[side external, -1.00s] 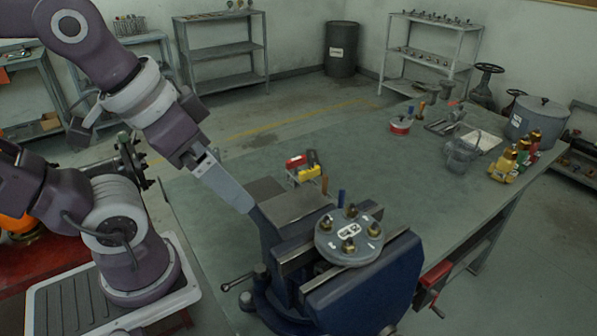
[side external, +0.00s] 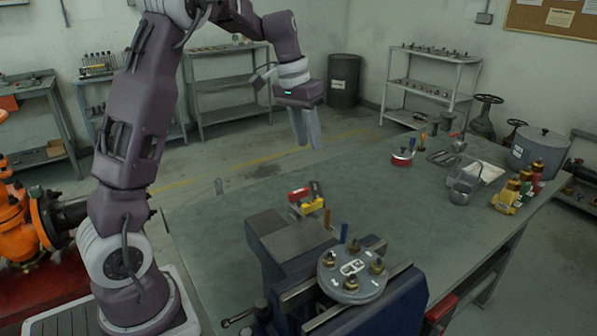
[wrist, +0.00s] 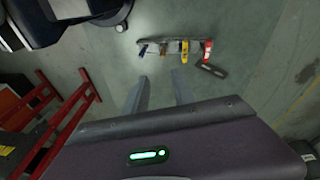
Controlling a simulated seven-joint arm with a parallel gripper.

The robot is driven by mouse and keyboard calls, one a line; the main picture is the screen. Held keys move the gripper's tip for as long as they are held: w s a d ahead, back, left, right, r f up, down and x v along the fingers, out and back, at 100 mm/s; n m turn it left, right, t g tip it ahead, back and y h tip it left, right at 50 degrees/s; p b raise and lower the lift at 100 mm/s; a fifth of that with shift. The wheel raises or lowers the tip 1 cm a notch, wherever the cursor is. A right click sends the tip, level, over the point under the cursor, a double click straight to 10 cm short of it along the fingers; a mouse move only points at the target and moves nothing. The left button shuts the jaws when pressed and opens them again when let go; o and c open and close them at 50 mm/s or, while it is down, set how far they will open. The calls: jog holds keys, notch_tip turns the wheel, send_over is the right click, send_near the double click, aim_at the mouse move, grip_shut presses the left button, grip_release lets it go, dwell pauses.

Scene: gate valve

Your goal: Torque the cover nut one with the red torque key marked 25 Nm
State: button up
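The red torque key (side external: 299,193) stands in a small rack on the bench, beside a yellow key (side external: 306,208), a brown one (side external: 327,218) and a blue one (side external: 344,232). The wrist view shows the red key (wrist: 207,50) at the right end of the row; its marking is too small to read. My gripper (side external: 307,146) hangs above the bench, fingers down, behind the rack. In the wrist view its fingers (wrist: 160,84) are apart with nothing between them.
A dark piece (wrist: 212,70) lies beside the red key. The bench left of the rack is mostly clear.

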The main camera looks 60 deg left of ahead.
jog(key=w+a+f+m+g, duration=0.1)
jog(key=w+a+f, duration=0.1)
jog(key=a+f, duration=0.3)
jog(key=w+a+f+g, duration=0.1)
jog(key=w+a+f, duration=0.2)
jog(key=a+f, duration=0.15)
jog(key=m+y, duration=0.1)
send_over(299, 190)
notch_tip(299, 190, down, 7)
jog(key=shift+s, duration=0.1)
jog(key=shift+f, duration=3.4)
grip_shut()
jog(key=shift+r, duration=0.1)
jog(key=shift+r, duration=2.9)
jog(key=shift+d, duration=0.1)
